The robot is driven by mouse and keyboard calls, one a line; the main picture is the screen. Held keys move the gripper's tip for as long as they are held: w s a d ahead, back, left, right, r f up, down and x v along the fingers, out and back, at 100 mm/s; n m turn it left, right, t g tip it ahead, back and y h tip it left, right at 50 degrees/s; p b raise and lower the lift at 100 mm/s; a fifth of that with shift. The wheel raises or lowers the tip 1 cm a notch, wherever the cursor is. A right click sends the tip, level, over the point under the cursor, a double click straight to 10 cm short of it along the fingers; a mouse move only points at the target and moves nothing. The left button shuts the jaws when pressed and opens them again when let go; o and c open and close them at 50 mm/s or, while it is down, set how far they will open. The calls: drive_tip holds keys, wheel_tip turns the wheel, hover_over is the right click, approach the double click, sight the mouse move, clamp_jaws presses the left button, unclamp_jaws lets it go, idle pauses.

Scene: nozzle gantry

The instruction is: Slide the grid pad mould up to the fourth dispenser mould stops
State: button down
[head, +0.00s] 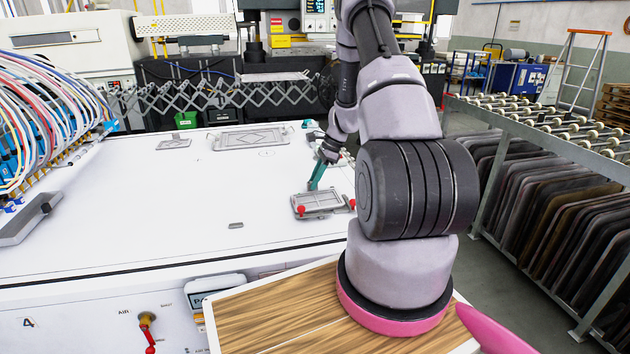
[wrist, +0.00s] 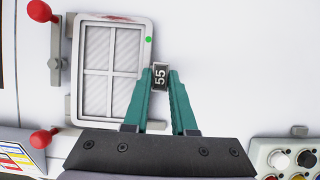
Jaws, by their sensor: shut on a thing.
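The grid pad mould (head: 320,201) is a grey framed plate on the white table. In the wrist view its panel (wrist: 96,62) is split by a cross of bars. My gripper (wrist: 159,78) has its teal fingers closed on a small black tab marked 55 (wrist: 159,77) at the mould's right edge; it also shows in the head view (head: 314,186). Two red-knobbed stops, one upper (wrist: 42,11) and one lower (wrist: 42,138), stand along the mould's left side. Their grey blocks lie close to that edge; I cannot tell whether they touch it.
A larger mould with a diamond pattern (head: 251,138) and a smaller plate (head: 173,144) lie farther back. A small grey piece (head: 236,225) lies left of the grid pad mould. Coloured hoses (head: 45,115) crowd the left. The table's middle is clear. Control knobs (wrist: 290,160) show lower right.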

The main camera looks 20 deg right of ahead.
drive_tip(key=shift+w+a, duration=0.1)
drive_tip(key=shift+a, duration=0.5)
drive_tip(key=shift+w, duration=0.1)
idle(0.3)
drive_tip(key=shift+w+d, duration=0.25)
drive_tip(key=shift+w, duration=0.25)
drive_tip(key=shift+d, duration=0.1)
drive_tip(key=shift+s, duration=0.15)
drive_tip(key=shift+s, duration=0.6)
